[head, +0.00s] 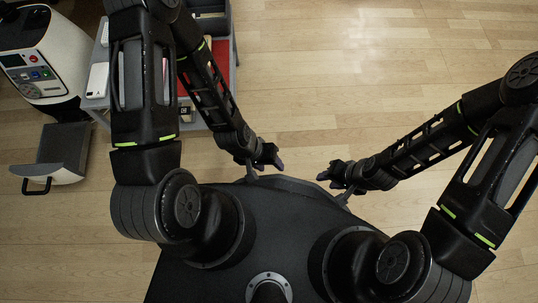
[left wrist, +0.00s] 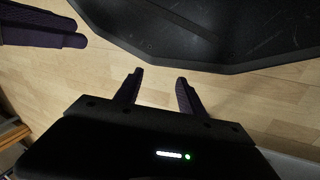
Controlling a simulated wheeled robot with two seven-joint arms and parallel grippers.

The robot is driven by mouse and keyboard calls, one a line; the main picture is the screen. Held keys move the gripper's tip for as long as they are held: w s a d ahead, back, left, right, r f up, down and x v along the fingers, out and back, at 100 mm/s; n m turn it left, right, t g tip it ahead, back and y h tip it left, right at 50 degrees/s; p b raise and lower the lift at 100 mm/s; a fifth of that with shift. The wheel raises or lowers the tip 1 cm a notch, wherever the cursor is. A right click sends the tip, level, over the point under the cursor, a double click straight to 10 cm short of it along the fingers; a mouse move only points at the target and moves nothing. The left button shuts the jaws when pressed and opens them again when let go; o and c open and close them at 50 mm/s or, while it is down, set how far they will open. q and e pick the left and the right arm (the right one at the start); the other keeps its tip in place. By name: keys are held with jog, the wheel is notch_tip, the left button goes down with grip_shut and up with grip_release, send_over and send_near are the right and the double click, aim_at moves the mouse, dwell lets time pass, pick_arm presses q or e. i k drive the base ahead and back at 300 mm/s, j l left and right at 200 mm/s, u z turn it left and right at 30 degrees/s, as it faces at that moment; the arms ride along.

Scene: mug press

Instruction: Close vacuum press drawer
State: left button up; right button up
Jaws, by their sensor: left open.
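The vacuum press (head: 48,62) is a white and black machine with a small screen and buttons at the upper left of the head view. Its drawer (head: 66,149) is pulled out toward the bottom of the picture, with a dark inside, a white front and a black handle (head: 37,186). My left gripper (head: 277,160) is in front of my base, well to the right of the drawer, and touches nothing. In the left wrist view its two fingers (left wrist: 156,90) are apart with bare floor between them. My right gripper (head: 325,177) is close by, empty; its finger gap is unclear.
A grey cart (head: 234,60) with a white box-like item (head: 97,80) and a red surface (head: 220,62) stands right of the press, partly behind my left arm. The wooden floor (head: 330,70) is clear ahead and around the drawer.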

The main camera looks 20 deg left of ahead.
aim_at(62, 154)
jog(key=u, duration=2.9)
jog(key=i+z, duration=0.2)
jog(key=z, duration=0.15)
jog(key=i+z, duration=0.2)
jog(key=z, duration=0.2)
jog(key=i+z, duration=0.2)
jog(key=z, duration=0.15)
